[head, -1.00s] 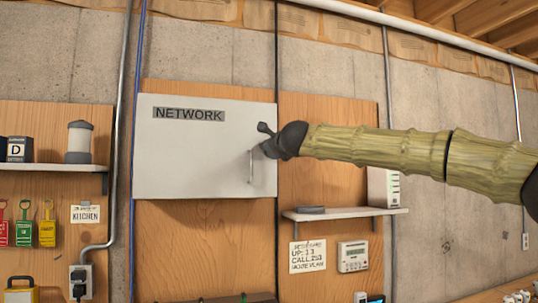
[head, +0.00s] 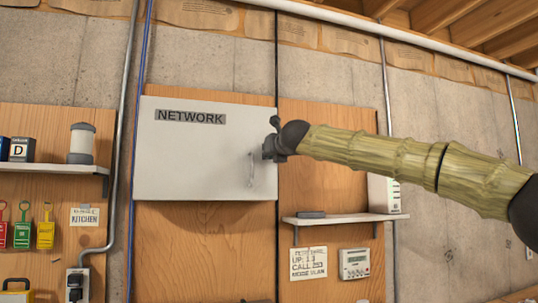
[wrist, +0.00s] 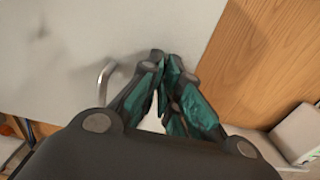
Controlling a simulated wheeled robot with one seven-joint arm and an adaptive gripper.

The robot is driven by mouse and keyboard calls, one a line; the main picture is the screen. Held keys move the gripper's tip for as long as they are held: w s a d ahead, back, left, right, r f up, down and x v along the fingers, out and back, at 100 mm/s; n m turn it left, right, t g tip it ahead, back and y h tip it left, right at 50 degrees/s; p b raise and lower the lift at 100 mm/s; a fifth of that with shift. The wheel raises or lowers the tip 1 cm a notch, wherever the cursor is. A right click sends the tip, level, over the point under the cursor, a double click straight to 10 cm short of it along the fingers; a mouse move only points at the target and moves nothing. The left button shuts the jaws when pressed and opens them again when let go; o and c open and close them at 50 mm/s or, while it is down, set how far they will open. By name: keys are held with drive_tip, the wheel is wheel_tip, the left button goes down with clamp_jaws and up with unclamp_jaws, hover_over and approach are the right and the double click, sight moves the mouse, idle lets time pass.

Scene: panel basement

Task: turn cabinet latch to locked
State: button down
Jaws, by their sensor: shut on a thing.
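The white cabinet (head: 200,170) labelled NETWORK hangs on the wall in the head view, with its door shut. Its vertical bar handle (head: 251,169) is near the right edge of the door and also shows in the wrist view (wrist: 105,78). My gripper (head: 268,148) is at the right edge of the door, just right of the handle. In the wrist view my dark fingers with teal pads (wrist: 166,78) are drawn together against the door front. They are shut on the cabinet latch, which they hide, so its angle cannot be told.
A small shelf (head: 345,218) juts out below my arm, with a white box (head: 384,193) on it. A keypad device (head: 354,263) and a paper note (head: 308,263) are below. Another shelf (head: 50,169) is at the left. The space before the cabinet door is clear.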

drive_tip(key=shift+r, duration=0.15)
drive_tip(key=c, duration=1.6)
unclamp_jaws()
drive_tip(key=shift+d, duration=0.1)
drive_tip(key=shift+c, duration=0.2)
drive_tip(key=v, duration=1.2)
drive_tip(key=shift+d, duration=0.15)
